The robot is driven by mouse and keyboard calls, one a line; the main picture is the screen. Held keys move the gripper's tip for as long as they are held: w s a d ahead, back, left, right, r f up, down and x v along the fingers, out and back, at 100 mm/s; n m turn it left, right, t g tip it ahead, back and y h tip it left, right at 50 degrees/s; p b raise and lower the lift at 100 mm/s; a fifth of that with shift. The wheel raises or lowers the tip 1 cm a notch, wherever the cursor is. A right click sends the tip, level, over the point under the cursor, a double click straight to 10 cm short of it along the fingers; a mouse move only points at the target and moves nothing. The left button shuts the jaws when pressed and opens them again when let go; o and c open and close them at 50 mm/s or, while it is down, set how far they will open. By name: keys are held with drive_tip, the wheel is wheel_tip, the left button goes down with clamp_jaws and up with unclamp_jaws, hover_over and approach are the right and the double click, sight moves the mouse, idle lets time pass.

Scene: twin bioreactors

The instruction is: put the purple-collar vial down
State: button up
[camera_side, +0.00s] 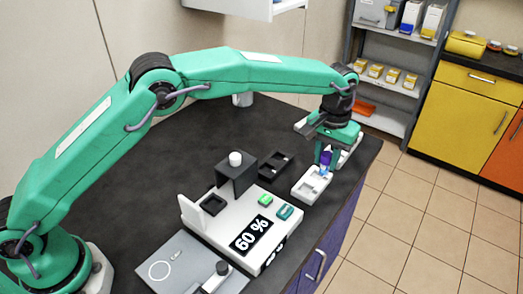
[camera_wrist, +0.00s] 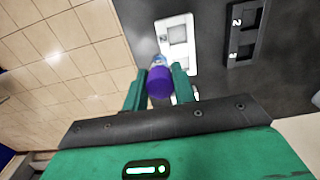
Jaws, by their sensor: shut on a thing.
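The purple-collar vial (camera_side: 325,160) is held by my gripper (camera_side: 325,155) above the white two-well rack (camera_side: 304,192) near the right edge of the dark bench. In the wrist view, its purple collar (camera_wrist: 160,81) sits between the green fingers of my gripper (camera_wrist: 160,88). A pale blue part of the vial points toward the white rack (camera_wrist: 188,50). My gripper is shut on the vial. I cannot tell whether the vial's lower end touches the rack. One well of the rack shows empty in the side view.
A black two-well rack (camera_side: 275,165) stands left of the white one, and shows in the wrist view (camera_wrist: 246,30). A white device (camera_side: 220,222) with a "60 %" display and a black holder with a white cap (camera_side: 236,159) stand nearby. The bench edge drops to tiled floor on the right.

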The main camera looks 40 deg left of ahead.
drive_tip(key=w+a+f, duration=0.3)
drive_tip(key=w, duration=0.2)
drive_tip(key=shift+a+f, duration=0.25)
drive_tip(key=shift+f, duration=0.15)
drive_tip(key=shift+s+f, duration=0.1)
drive_tip(key=shift+f, duration=1.8)
drive_tip(key=shift+f, duration=0.1)
drive_tip(key=o, duration=0.9)
drive_tip(key=shift+o, duration=0.2)
wheel_tip(320, 180, up, 12)
